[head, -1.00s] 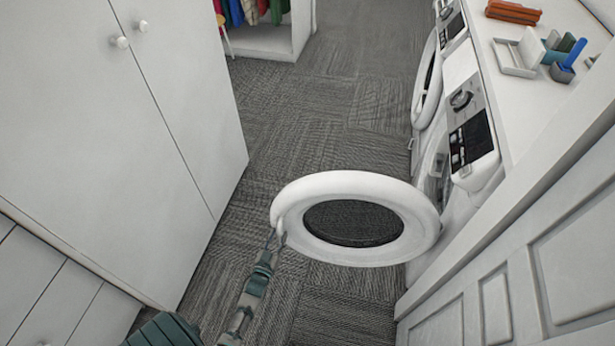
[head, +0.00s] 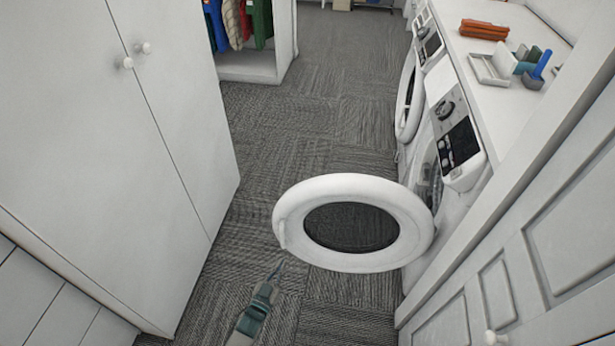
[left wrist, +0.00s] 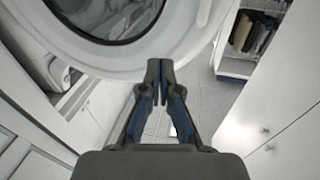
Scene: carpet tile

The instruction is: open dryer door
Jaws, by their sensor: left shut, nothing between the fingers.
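The dryer door (head: 345,184), a thick white ring with a dark glass window, stands swung wide out from the front of the nearer white machine (head: 462,150). My left gripper (head: 279,266) is just below the door's left edge in the head view, apart from it there, with its fingers together and empty. In the left wrist view the shut fingertips (left wrist: 160,64) point up toward the lower rim of the door (left wrist: 120,62); whether they touch it cannot be told. My right gripper is not in view.
A tall white cabinet (head: 165,150) stands at left, and a panelled white door (head: 560,240) at right. A second machine with a round door (head: 408,95) stands farther back. Carpet (head: 310,130) between them is clear. An orange stack (head: 483,30) lies on the counter.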

